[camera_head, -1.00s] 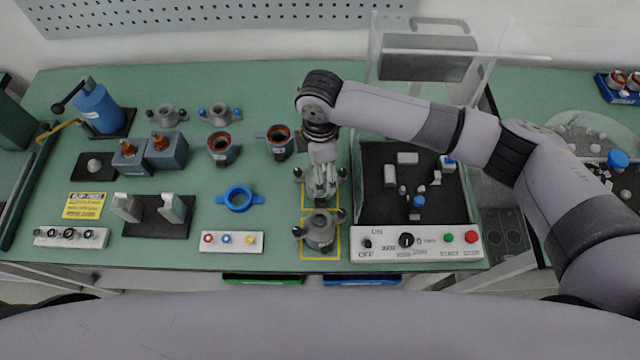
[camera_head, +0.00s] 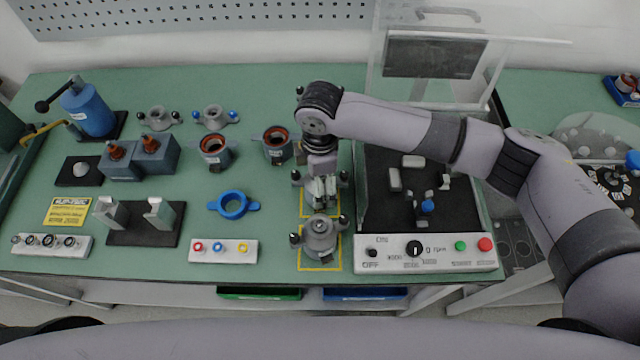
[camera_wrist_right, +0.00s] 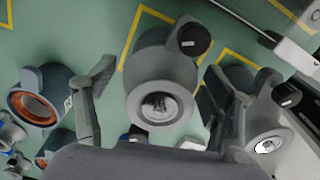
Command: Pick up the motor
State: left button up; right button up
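Grey motors with dark-capped knobs stand in a row of yellow taped squares. The front motor (camera_head: 320,240) is fully visible in the head view. Behind it, another motor is mostly hidden by my right gripper (camera_head: 322,195), with dark knobs showing on either side. In the right wrist view, the right gripper (camera_wrist_right: 158,100) is open, its fingers apart on either side of a grey motor (camera_wrist_right: 160,95) with a shiny round centre. I cannot tell whether the fingers touch it. Another motor (camera_wrist_right: 268,125) is beyond the right finger. My left gripper is out of view.
A test box (camera_head: 425,255) with knobs and a clear raised cover stands close on the right. Copper-ringed stators (camera_head: 278,145), a blue ring (camera_head: 233,204) and a button strip (camera_head: 223,250) lie to the left. Green table is bare between them.

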grip_shut()
dwell(0.8)
